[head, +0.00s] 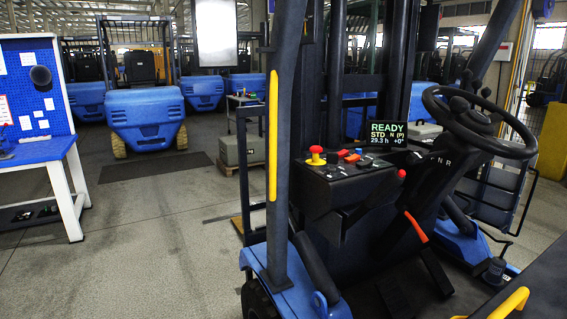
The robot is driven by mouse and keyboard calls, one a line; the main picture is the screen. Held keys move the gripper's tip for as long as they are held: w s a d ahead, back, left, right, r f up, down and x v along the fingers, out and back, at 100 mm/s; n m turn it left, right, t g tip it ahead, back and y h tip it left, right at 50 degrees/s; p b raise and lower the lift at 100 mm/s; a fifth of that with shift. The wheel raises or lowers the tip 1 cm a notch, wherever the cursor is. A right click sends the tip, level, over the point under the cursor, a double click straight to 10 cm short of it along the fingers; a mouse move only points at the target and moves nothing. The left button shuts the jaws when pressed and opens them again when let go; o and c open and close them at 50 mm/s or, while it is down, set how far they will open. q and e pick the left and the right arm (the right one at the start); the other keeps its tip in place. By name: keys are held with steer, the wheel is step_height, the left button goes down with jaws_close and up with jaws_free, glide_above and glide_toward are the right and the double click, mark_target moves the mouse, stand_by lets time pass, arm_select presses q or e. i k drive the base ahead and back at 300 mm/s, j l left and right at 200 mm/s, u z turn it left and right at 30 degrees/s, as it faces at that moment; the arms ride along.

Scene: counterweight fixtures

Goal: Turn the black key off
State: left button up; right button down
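The display (389,136) beside the panel is lit and reads READY. Neither of my grippers is in view.
The steering wheel (478,122) is to the right, with a red-tipped lever (402,174) between. A blue-topped workbench (38,152) stands at left; the floor between is mostly clear. Other forklifts stand behind.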

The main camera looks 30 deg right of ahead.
mark_target(332, 158)
steer(key=z, duration=1.35)
